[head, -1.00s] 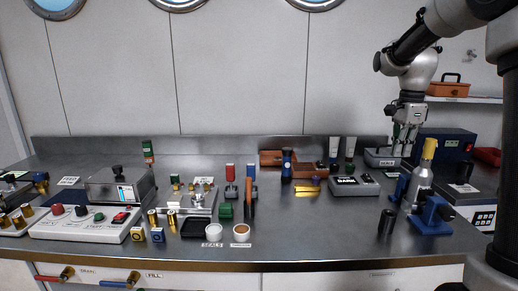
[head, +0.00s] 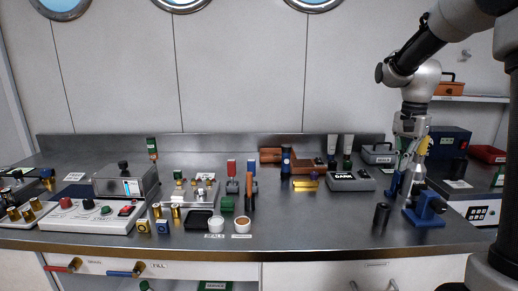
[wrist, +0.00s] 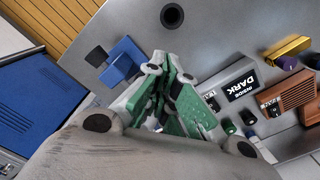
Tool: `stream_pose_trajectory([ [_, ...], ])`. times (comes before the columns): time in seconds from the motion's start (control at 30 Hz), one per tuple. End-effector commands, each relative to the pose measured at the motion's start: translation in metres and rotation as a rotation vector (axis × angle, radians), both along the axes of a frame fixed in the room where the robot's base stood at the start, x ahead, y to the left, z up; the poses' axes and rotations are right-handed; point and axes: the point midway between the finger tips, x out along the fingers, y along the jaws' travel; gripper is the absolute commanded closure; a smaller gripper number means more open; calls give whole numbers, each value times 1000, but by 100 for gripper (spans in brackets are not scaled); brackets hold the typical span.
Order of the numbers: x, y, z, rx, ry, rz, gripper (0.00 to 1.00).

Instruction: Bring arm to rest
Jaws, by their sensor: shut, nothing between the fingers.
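The blue stand (head: 425,208) sits at the right of the counter and also shows in the wrist view (wrist: 122,62).
A dark cylinder (head: 381,216) stands left of the blue stand. The box labelled DARK (head: 350,181) lies further back. A blue machine (head: 449,142) stands at the back right. Controls and small parts crowd the left. The front middle of the counter is fairly clear.

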Motion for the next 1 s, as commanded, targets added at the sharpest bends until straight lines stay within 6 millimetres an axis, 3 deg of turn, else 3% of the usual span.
stream_pose_trajectory([
  [0.27, -82, 16, 7, -7, -49, 485, 100],
  [0.5, -183, 35, 14, -69, -163, 876, 100],
  [0.6, -217, 40, 12, -102, -220, 934, 100],
  [0.73, -243, 45, 15, -137, -289, 945, 100],
  [1.0, -249, 48, 31, -173, -366, 955, 100],
])
